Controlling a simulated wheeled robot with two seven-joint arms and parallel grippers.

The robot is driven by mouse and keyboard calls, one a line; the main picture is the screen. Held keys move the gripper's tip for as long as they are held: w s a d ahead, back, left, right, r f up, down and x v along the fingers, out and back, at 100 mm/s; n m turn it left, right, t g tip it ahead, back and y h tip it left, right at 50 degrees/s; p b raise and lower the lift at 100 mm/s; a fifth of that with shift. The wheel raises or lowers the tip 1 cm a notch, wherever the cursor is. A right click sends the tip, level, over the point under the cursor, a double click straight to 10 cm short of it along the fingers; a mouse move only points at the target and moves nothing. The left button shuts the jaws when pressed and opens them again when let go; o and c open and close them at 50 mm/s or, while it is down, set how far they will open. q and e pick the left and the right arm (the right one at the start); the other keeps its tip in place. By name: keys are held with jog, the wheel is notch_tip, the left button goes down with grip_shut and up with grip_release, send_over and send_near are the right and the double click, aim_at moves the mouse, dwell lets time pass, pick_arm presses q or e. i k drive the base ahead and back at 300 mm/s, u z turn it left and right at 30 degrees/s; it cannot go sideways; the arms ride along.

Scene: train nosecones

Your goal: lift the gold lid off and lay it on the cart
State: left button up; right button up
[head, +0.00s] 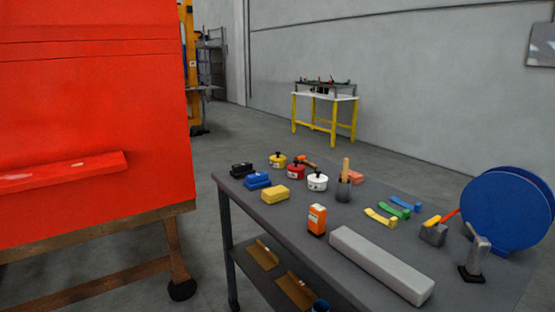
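The cart (300,240) has a dark grey top and stands in the middle and right of the head view. A small gold-yellow pot (278,163) sits near its far left edge. Its gold lid (278,157) has a dark knob and appears to rest on the pot. A red pot (295,172) and a white pot (317,183), also with dark knobs, stand beside it. Neither of my grippers is in view.
Yellow (275,194), blue (257,181) and black (242,169) blocks lie left of the pots. An orange box (317,219), a long grey bar (380,264) and a blue disc (507,211) occupy the front and right. A large red panel (95,120) stands left of the cart.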

aim_at(278, 158)
jog(key=u, duration=0.95)
jog(key=i, duration=1)
jog(key=u, duration=0.3)
jog(key=i, duration=0.95)
jog(key=z, duration=0.6)
